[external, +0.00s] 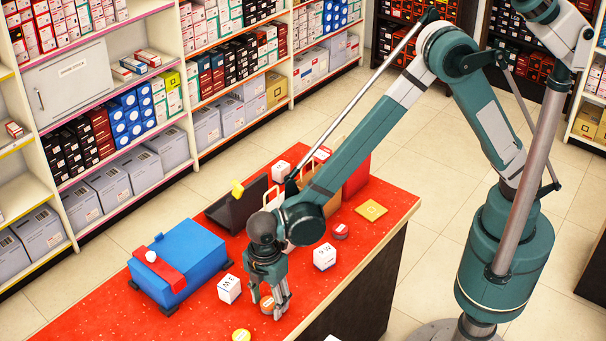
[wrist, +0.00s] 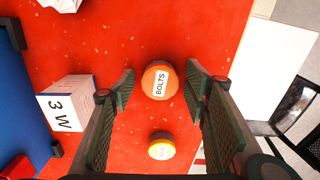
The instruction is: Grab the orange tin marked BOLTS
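The orange tin marked BOLTS (wrist: 158,80) is a round tin with a white label on its top. It sits on the red counter (wrist: 205,30). In the wrist view it lies between the two fingertips of my gripper (wrist: 161,85), with red counter showing on both sides of it. My gripper is open, and neither finger appears to touch the tin. In the external view my gripper (external: 270,297) points down at the counter, and the tin (external: 267,305) shows partly behind its fingers.
A yellow-topped tin (wrist: 162,146) stands close by. A white box marked 3 W (external: 229,289) is left of my gripper. A blue box (external: 178,262) with a red band stands farther left. Another white box (external: 324,257) and a red tin (external: 340,231) stand toward the back right.

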